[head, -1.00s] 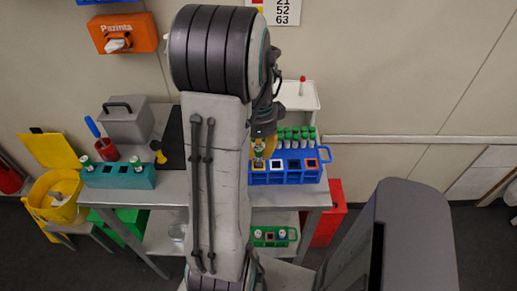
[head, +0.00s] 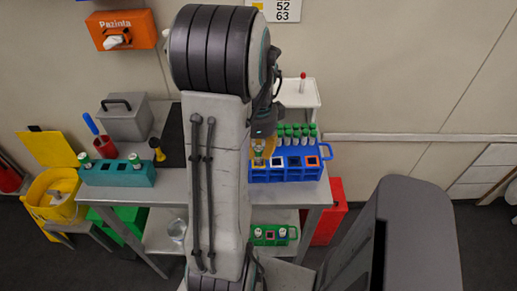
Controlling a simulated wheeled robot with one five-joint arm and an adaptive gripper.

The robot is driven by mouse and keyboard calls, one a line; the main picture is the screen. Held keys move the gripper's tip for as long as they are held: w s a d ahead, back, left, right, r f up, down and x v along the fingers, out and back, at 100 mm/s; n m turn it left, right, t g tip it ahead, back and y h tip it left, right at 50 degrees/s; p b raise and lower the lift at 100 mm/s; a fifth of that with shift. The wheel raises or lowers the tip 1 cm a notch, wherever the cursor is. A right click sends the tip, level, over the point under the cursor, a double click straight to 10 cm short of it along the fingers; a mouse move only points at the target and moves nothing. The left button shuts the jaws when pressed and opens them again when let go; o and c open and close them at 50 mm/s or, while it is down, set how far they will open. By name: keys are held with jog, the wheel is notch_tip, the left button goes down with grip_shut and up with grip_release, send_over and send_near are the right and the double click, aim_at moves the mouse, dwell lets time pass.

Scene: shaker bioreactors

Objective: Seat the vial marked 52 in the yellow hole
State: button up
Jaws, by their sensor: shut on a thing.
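A blue rack (head: 300,174) stands on the bench right of my arm, with several green-capped vials (head: 297,133) in its back row. Its front holes have coloured frames: a white one (head: 278,162) and an orange-red one (head: 312,161) are clear to see. The yellow-framed hole (head: 257,163) is at the rack's left end, beside my arm. My gripper (head: 259,147) is over that end, partly hidden by my arm, and is shut on a vial. The vial is mostly hidden and its number cannot be read. I cannot tell whether its bottom is inside the hole.
A teal rack (head: 117,175) with green-capped vials stands at the bench's left. A red cup (head: 104,147), grey box (head: 125,119) and black-and-yellow item (head: 158,150) are behind it. A green rack (head: 270,236) is on the lower shelf. A yellow bin (head: 53,195) stands left.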

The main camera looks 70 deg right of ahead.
jog(key=shift+f+b, duration=0.55)
jog(key=shift+f, duration=0.1)
dwell(0.8)
jog(key=o, duration=0.9)
jog(key=shift+r, duration=0.15)
notch_tip(320, 180, up, 12)
jog(key=shift+f, duration=0.1)
dwell(0.5)
